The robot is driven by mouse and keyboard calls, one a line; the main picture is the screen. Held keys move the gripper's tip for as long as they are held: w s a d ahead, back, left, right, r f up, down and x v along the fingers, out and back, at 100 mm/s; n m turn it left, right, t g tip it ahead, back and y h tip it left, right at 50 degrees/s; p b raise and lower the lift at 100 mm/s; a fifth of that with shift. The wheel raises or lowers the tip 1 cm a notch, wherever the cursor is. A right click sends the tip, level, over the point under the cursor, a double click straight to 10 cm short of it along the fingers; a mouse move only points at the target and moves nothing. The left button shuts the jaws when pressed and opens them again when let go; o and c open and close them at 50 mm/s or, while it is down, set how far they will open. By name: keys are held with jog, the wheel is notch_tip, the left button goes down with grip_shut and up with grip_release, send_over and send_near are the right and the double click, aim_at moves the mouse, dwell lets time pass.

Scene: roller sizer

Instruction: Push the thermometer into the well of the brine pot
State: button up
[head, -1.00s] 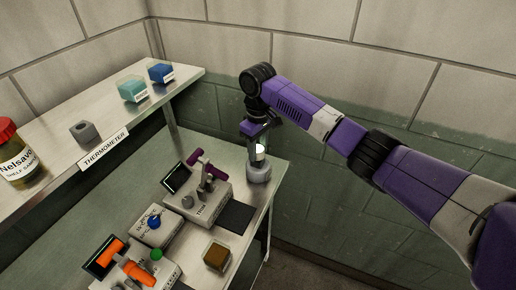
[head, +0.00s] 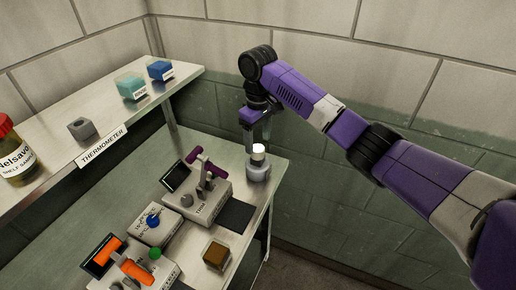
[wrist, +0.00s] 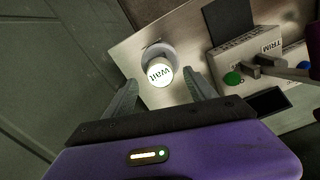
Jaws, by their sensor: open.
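The thermometer, a short white cylinder (head: 258,149) whose top face reads "wait", stands upright in the grey brine pot (head: 258,172) at the far right corner of the bench. In the wrist view, the thermometer's face (wrist: 160,75) lies between the two fingers, and the pot (wrist: 157,52) shows behind it. How deep it sits in the well is hard to tell. My gripper (head: 262,136) is open and empty, just above the thermometer. The grey holder (head: 82,128) on the shelf labelled "THERMOMETER" has an open hole on top.
A device with a purple lever (head: 208,195) and a dark pad stands left of the pot. A box with a blue knob (head: 153,221), a device with an orange handle (head: 130,268) and a brown cube (head: 216,256) are nearer. The wall is close behind.

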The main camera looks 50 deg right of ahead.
aim_at(258, 148)
jog(key=shift+r, duration=1.85)
